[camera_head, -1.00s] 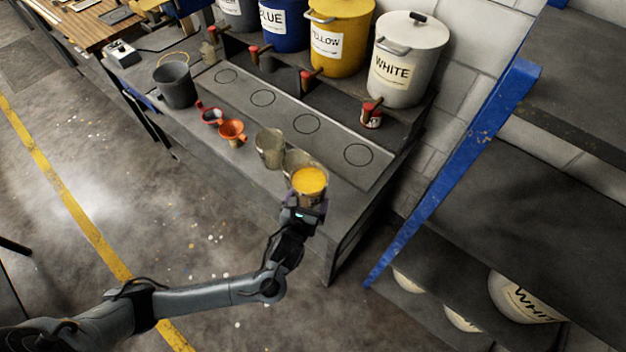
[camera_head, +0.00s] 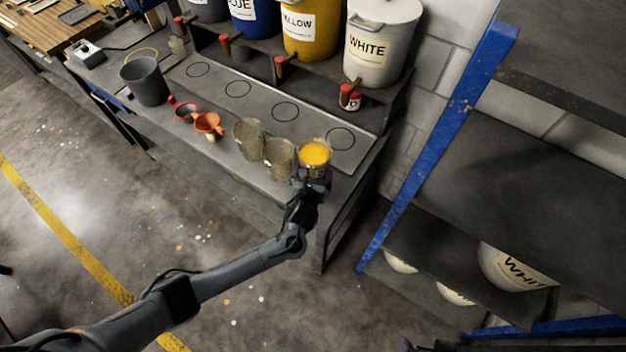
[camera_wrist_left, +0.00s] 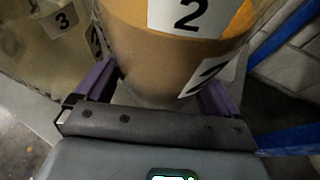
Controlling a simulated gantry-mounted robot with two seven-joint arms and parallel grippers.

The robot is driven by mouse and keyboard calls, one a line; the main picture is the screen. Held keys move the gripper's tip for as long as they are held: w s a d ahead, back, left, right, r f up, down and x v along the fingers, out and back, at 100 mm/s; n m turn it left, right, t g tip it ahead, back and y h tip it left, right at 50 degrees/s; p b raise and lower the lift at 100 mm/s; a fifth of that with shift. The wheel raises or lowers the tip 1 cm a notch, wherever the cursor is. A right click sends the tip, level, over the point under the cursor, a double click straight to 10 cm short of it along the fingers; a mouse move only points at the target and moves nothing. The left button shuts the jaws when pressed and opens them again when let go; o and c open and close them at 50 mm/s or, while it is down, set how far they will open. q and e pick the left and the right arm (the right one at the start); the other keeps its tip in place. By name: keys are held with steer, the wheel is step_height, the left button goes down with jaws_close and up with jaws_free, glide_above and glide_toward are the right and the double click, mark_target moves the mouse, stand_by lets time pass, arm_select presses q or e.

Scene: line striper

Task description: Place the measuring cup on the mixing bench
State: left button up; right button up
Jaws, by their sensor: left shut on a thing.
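The measuring cup (camera_head: 315,153) is clear, holds yellow-orange paint and is upright at the right end of the mixing bench (camera_head: 228,163). My left gripper (camera_head: 314,178) is shut on it. In the left wrist view the cup (camera_wrist_left: 175,50) bears a label "2" and sits between the purple fingers. I cannot tell whether its base touches the bench. Two more clear cups, the nearer (camera_head: 279,157) and the farther (camera_head: 248,138), stand just left of it. A dark part with a purple tip, probably my right gripper (camera_head: 408,345), barely shows at the bottom edge.
Circles mark the clear back strip (camera_head: 262,100). Labelled paint drums, including a white one (camera_head: 380,42), stand behind. A blue-posted shelf (camera_head: 440,140) rises at right.

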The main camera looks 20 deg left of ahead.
arm_select(q)
steer(key=shift+f, duration=1.5)
steer(key=shift+f, duration=0.15)
steer(key=o, duration=1.6)
steer(key=shift+f, duration=0.1)
steer(key=shift+o, duration=0.2)
